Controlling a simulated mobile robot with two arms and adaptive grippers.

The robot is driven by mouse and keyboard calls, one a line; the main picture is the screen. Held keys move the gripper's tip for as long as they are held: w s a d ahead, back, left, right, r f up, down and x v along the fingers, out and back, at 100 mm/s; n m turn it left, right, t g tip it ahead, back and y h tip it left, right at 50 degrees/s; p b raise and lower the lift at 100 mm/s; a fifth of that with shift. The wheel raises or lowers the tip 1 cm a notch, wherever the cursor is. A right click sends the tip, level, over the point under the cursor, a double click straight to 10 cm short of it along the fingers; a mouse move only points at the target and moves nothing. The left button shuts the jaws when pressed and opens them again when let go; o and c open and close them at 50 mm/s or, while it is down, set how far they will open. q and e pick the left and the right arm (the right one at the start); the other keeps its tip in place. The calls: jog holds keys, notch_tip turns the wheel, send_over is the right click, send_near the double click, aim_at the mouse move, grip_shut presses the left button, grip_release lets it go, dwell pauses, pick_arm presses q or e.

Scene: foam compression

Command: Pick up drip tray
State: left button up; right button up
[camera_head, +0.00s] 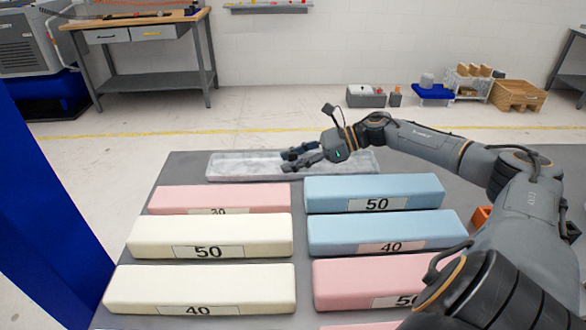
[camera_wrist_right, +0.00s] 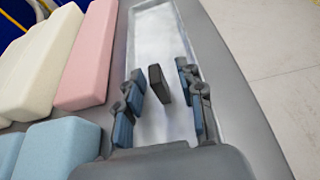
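The drip tray (camera_head: 235,168) is a long, shallow, pale grey metal tray lying along the far edge of the table. In the right wrist view the tray (camera_wrist_right: 152,35) runs lengthwise away from me. My right gripper (camera_head: 287,161) is over the middle of the tray with its fingers apart. In the wrist view the gripper (camera_wrist_right: 160,70) has a finger toward each side of the tray. A small dark upright block (camera_wrist_right: 159,85) shows between the fingers; I cannot tell whether it belongs to the tray. Contact with the tray is unclear. My left gripper is not in view.
Foam blocks lie in two columns in front of the tray: pink (camera_head: 220,198), cream (camera_head: 210,228) and blue (camera_head: 375,187), with number labels. An orange item (camera_head: 481,217) sits at the right, partly behind my arm. A blue post (camera_head: 45,190) stands at the left.

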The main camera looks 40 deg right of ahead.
grip_shut()
jog(key=shift+r, duration=0.15)
jog(key=shift+r, duration=0.55)
jog(key=r+p, duration=0.1)
jog(key=s+r+p, duration=0.1)
jog(key=r+p, duration=0.1)
jog(key=s+r+p, duration=0.1)
jog(key=p, duration=0.1)
jog(key=shift+a+r, duration=0.3)
jog(key=s+a+r+p, duration=0.4)
jog(key=s+r+p, duration=0.3)
jog(key=p, duration=1.9)
jog(key=shift+s+a, duration=0.15)
jog(key=shift+s, duration=1.95)
